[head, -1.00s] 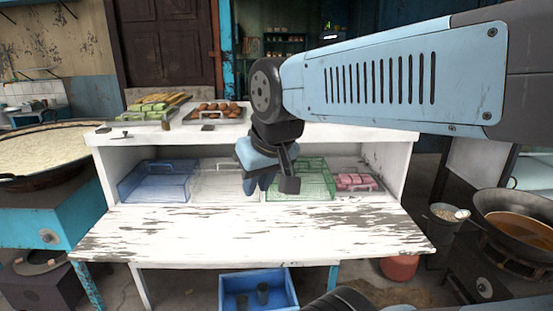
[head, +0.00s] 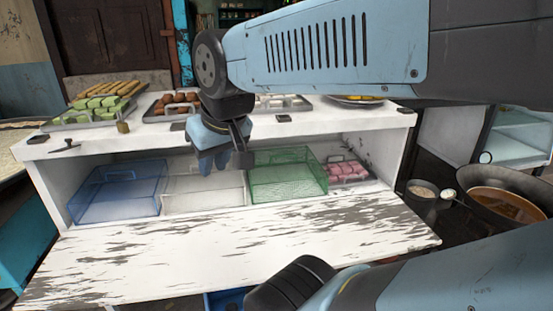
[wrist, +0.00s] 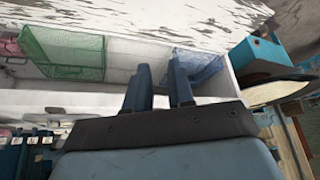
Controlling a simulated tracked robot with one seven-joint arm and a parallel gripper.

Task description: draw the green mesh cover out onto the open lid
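The green mesh cover (head: 287,176) sits inside the white cabinet, between a clear cover and a tray of pink pieces. It also shows at the upper left of the wrist view (wrist: 62,52). The open lid (head: 230,245) is a white board with worn paint, lying flat in front of the compartment. My gripper (head: 222,160) hangs in front of the cabinet's top edge, left of the green cover and apart from it. In the wrist view my two fingers (wrist: 160,88) are spread with a gap between them and nothing held.
A blue mesh cover (head: 120,192) and a clear cover (head: 203,190) stand left of the green one. The tray of pink pieces (head: 347,172) is on its right. Food trays stand on the cabinet top (head: 100,139). A wok (head: 507,195) is at the right. The lid is bare.

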